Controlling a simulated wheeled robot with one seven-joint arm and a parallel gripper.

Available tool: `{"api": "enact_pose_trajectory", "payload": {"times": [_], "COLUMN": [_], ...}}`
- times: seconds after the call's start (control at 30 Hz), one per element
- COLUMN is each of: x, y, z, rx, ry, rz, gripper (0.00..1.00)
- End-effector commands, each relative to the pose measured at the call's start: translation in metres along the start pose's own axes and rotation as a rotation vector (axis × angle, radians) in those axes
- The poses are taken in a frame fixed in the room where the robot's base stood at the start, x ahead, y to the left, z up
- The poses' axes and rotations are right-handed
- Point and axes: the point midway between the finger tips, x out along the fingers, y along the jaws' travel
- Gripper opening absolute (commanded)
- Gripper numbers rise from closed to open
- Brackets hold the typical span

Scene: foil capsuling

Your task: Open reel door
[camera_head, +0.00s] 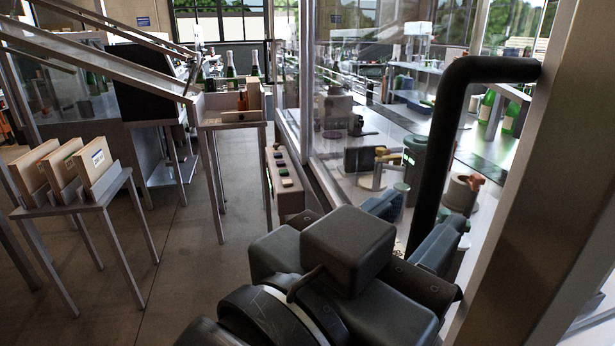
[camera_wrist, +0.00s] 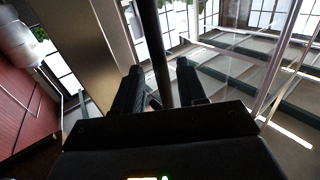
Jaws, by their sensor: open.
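A long black bar handle (camera_head: 445,140) is fixed at its top to a grey metal upright of the door (camera_head: 545,170) at the right of the head view. The handle's lower end is hidden behind my gripper. My gripper (camera_head: 414,222) is at the handle's lower part, with one finger on each side of it. In the wrist view the handle (camera_wrist: 157,45) passes between the two dark fingers of my gripper (camera_wrist: 160,68). The fingers are apart, with gaps visible beside the bar. I cannot tell whether either finger touches it.
Glass panes (camera_head: 375,70) enclose a machine bed with round stations and bottles behind the handle. A small table (camera_head: 75,205) holds wooden boxes.

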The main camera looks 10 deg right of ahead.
Motion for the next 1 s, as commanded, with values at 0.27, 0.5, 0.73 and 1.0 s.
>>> {"api": "enact_pose_trajectory", "payload": {"times": [0.27, 0.5, 0.73, 1.0], "x": [0.029, 0.031, 0.031, 0.031], "y": [0.000, 0.000, 0.000, 0.000], "z": [0.000, 0.000, 0.000, 0.000], "rx": [-0.001, 0.000, 0.000, 0.000], "ry": [0.000, 0.000, 0.000, 0.000], "rz": [0.001, -0.001, 0.000, 0.000], "gripper": [0.41, 0.41, 0.25, 0.00]}}
